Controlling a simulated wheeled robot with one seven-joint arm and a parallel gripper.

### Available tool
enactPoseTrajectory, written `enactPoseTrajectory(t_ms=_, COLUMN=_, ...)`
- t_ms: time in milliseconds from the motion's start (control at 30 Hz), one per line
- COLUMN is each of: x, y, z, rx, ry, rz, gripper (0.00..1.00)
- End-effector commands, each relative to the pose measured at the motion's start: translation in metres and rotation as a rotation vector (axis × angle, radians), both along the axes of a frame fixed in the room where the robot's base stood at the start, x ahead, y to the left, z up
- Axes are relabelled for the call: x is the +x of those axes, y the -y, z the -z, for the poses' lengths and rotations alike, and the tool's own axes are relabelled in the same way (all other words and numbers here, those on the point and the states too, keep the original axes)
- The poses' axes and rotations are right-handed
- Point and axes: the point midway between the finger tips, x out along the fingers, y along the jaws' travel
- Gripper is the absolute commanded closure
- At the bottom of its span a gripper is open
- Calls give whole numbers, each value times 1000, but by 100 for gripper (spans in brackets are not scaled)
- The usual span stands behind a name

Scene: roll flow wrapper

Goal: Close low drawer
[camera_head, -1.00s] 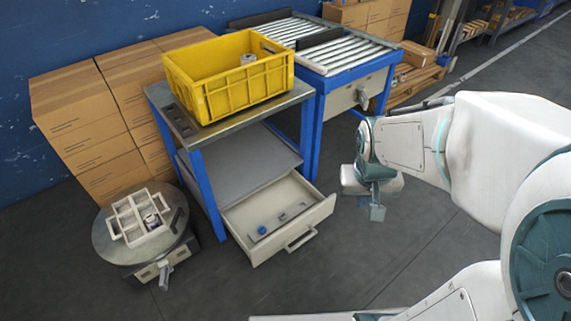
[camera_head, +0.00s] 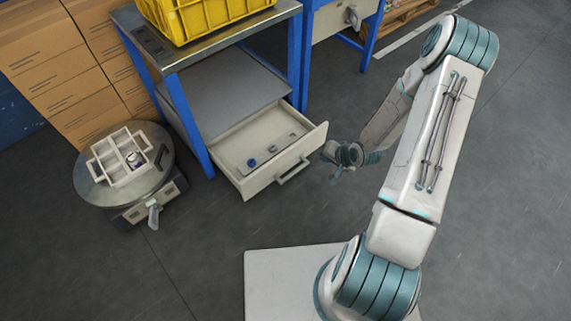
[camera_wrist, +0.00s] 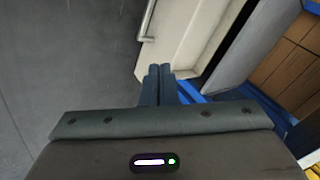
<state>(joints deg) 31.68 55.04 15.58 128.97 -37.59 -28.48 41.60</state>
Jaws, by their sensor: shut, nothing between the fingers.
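The low drawer (camera_head: 262,152) of the blue-legged workbench is pulled out, with a few small items lying inside. Its front has a bar handle (camera_head: 293,172). My gripper (camera_head: 335,178) is shut and empty, just to the right of the drawer front and apart from the handle in the head view. In the wrist view my gripper's fingers (camera_wrist: 158,72) are together and point toward the pale drawer (camera_wrist: 185,35). The handle (camera_wrist: 148,20) shows there at the upper middle. Whether the fingertips touch the drawer cannot be told.
A yellow crate (camera_head: 205,12) stands on the bench top. A round stand (camera_head: 97,178) with a white divided tray (camera_head: 122,158) is at the left. Stacked cartons (camera_head: 45,70) stand behind. The floor in front of the drawer is clear.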

Motion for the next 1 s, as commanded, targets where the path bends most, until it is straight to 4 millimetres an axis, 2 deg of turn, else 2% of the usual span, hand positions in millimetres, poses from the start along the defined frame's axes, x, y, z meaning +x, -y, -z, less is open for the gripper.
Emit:
enactPoseTrajectory(t_ms=33, x=-3, y=-7, z=25, rx=70, ry=9, rz=34, gripper=100)
enactPoseTrajectory(t_ms=100, x=-4, y=-17, z=45, rx=165, ry=34, rz=80, gripper=100)
enactPoseTrajectory(t_ms=233, x=-6, y=-35, z=72, rx=326, ry=78, rz=162, gripper=100)
enactPoseTrajectory(t_ms=433, x=-9, y=-51, z=89, rx=491, ry=124, rz=251, gripper=100)
enactPoseTrajectory(t_ms=667, x=-3, y=-61, z=98, rx=537, ry=139, rz=274, gripper=100)
enactPoseTrajectory(t_ms=1000, x=44, y=-95, z=133, rx=534, ry=138, rz=271, gripper=100)
